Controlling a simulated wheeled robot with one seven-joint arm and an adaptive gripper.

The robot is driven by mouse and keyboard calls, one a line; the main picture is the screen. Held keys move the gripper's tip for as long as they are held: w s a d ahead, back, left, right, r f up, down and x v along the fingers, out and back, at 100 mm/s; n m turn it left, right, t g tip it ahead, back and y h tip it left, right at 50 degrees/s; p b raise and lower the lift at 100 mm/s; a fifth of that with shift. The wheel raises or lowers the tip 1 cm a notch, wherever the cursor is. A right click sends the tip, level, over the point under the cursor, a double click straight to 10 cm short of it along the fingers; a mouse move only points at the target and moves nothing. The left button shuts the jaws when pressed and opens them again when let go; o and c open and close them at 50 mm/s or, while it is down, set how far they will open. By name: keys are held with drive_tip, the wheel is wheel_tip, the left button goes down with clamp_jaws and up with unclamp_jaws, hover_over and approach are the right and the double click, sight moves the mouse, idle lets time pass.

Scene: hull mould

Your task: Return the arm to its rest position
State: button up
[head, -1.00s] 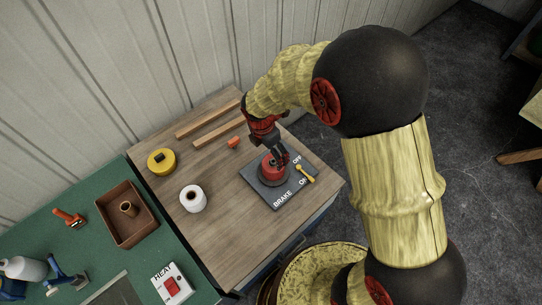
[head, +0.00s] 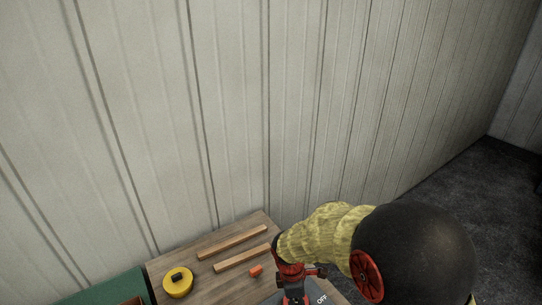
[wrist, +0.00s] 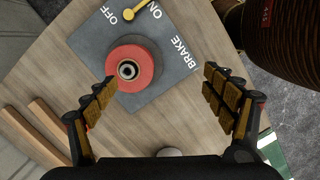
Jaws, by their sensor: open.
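My gripper shows in the wrist view (wrist: 158,98) with its two fingers spread wide and nothing between them. It is above the grey brake plate (wrist: 178,72), which carries a red round knob (wrist: 146,66) with a dark centre and a yellow lever (wrist: 139,12). The lever points toward the ON label. The knob lies beyond the fingertips, nearer the left finger. I cannot tell the exact gap between them. In the head view my gripper (head: 296,292) is at the bottom edge, partly cut off, with a corner of the brake plate (head: 322,299) beside it.
The wooden table (head: 215,280) holds two wooden strips (head: 233,242), a small orange piece (head: 256,271) and a yellow tape roll (head: 178,283). A green bench (head: 105,292) stands at lower left. A panelled wall (head: 240,100) rises behind. Dark floor (head: 460,185) is open at right.

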drive_tip(key=s+d+r+m+t+y+b, duration=0.1)
drive_tip(key=s+d+r+m+t+b, duration=0.2)
drive_tip(key=s+d+r+m+b, duration=0.2)
drive_tip(key=s+d+r+m+t+b, duration=0.3)
drive_tip(key=s+d+r+m+b, duration=0.2)
drive_tip(key=s+r+m, duration=0.6)
drive_tip(key=shift+d+r+m+y+b, duration=0.45)
drive_tip(key=shift+r+m, duration=0.35)
drive_tip(key=shift+m, duration=0.2)
